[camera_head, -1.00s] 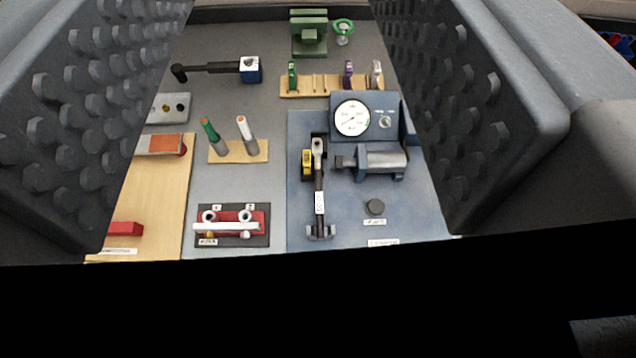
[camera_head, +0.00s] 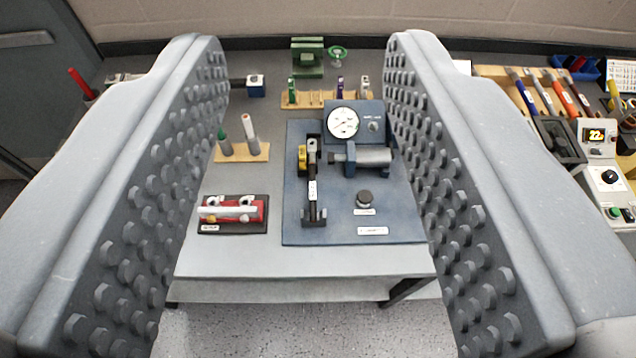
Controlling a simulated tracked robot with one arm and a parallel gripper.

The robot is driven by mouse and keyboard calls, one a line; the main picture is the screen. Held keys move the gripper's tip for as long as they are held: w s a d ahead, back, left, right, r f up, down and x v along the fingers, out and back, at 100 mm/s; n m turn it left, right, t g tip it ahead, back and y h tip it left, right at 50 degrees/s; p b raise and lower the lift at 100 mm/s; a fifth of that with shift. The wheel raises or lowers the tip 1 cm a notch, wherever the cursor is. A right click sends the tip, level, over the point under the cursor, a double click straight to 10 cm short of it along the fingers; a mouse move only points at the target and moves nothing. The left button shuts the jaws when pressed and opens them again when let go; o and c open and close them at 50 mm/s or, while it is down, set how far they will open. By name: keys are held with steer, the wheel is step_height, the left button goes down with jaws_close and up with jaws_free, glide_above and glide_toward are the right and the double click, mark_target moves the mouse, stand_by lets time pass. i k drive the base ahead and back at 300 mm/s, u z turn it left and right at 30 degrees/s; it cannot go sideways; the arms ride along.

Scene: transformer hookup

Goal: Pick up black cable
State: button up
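My gripper (camera_head: 308,110) is open and empty, its two studded grey fingers wide apart with the bench seen between them. No cable can be clearly made out as the black cable. A black bar-shaped part with a white label (camera_head: 312,190) lies lengthwise on the blue plate (camera_head: 295,235), beyond and between the fingers. A short dark bar (camera_head: 238,83) beside a blue block (camera_head: 256,86) is partly hidden by the left finger. A green-tipped piece (camera_head: 223,140) and a white-tipped piece (camera_head: 250,133) stand in a wooden holder (camera_head: 232,156).
A gauge box (camera_head: 370,112) and black knob (camera_head: 365,200) are on the blue plate. A red fixture with a silvery bar (camera_head: 232,214) sits left. A wooden rack (camera_head: 310,104) and green device (camera_head: 308,60) stand behind. Several tools (camera_head: 556,92) lie right. Bare bench (camera_head: 230,260) is in front.

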mark_target(311, 149)
steer(key=u, duration=0.5)
steer(key=k, duration=0.75)
steer(key=z, duration=1.15)
steer(key=i, duration=1.65)
steer(key=u, duration=0.05)
